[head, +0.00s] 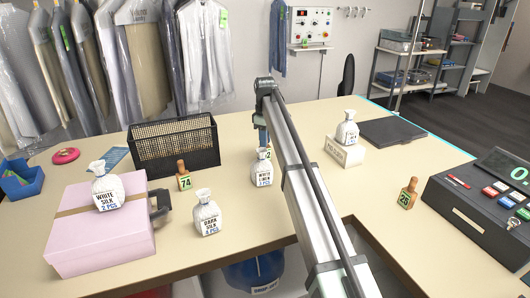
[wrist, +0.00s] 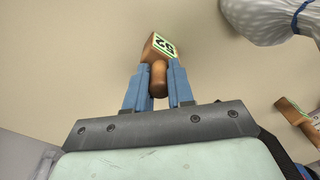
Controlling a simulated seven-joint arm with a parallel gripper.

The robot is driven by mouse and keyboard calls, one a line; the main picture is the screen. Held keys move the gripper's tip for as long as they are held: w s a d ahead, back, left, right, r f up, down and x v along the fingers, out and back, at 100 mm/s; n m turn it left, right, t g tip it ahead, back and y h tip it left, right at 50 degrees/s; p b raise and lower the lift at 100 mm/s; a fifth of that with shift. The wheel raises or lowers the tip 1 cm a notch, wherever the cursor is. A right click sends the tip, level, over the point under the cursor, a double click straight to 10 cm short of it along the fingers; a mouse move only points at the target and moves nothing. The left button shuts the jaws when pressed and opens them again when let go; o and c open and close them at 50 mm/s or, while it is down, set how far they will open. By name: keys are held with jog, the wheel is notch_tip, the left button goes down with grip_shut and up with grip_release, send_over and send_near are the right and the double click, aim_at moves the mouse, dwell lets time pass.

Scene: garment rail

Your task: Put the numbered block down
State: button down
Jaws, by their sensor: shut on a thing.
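The numbered block (wrist: 160,50) is wooden, with a round knob and a green-edged label that seems to read 52. My gripper (wrist: 157,80) has blue fingers shut on its knob in the wrist view. In the head view my gripper (head: 263,137) points down behind the white linen bag (head: 262,170). That bag and my arm hide most of the held block, leaving a bit of label with a 2. I cannot tell whether the block touches the counter (head: 250,215). Block 74 (head: 184,177) stands to the left, and block 25 (head: 408,194) to the right.
A black mesh basket (head: 175,148) stands left of my gripper. A pink box (head: 98,235) bears a white silk bag (head: 107,188). Another bag (head: 347,128) sits on a white block at right. A dark pad (head: 393,131) lies behind.

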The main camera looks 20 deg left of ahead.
jog(key=shift+r, duration=0.15)
notch_tip(320, 180, up, 9)
jog(key=shift+r, duration=0.3)
jog(key=shift+d, duration=0.2)
jog(key=s+d+f+m, duration=0.1)
jog(key=d+f+m, duration=0.15)
jog(key=d, duration=1.15)
jog(key=s+d+f+m, duration=0.15)
jog(key=d+m, duration=0.25)
jog(key=d, duration=1)
jog(key=s+d+f+m, duration=0.15)
jog(key=s+d, duration=0.25)
jog(key=d, duration=0.5)
jog(key=s+d+f+m, duration=0.1)
jog(key=s+d+m, duration=0.25)
jog(key=d, duration=0.55)
jog(key=s+d+f+m, duration=0.1)
jog(key=s+d+m, duration=0.1)
jog(key=s+d, duration=0.45)
jog(key=w+d+r+n, duration=0.4)
jog(key=d+r+n, duration=0.2)
jog(key=n, duration=0.7)
jog(key=shift+d, duration=0.95)
